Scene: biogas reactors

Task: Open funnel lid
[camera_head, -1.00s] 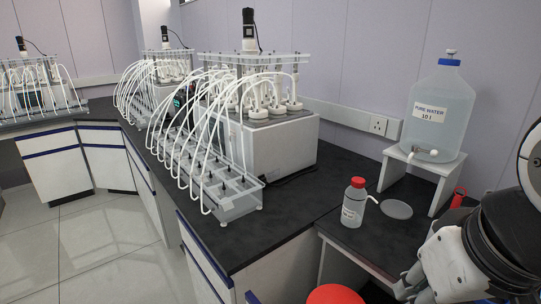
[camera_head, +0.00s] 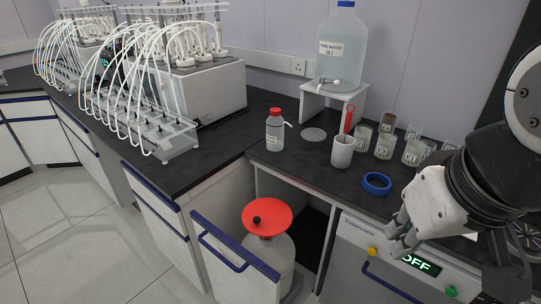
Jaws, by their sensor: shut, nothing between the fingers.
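A round red lid (camera_head: 280,213) with a black knob on top lies flat over the mouth of a pale grey container (camera_head: 276,256). It looks like the funnel lid. The container stands low, in the open bay under the bench, and any funnel under the lid is hidden. My gripper (camera_head: 397,243) is at the right, in front of the bench edge. It is shut and empty, well to the right of the lid and apart from it.
An open drawer or door (camera_head: 235,262) with a blue handle stands just left of the container. A cabinet unit with an OFF display (camera_head: 421,264) is behind my gripper. On the bench are a red-capped bottle (camera_head: 274,132), a blue tape ring (camera_head: 376,183) and several glass beakers.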

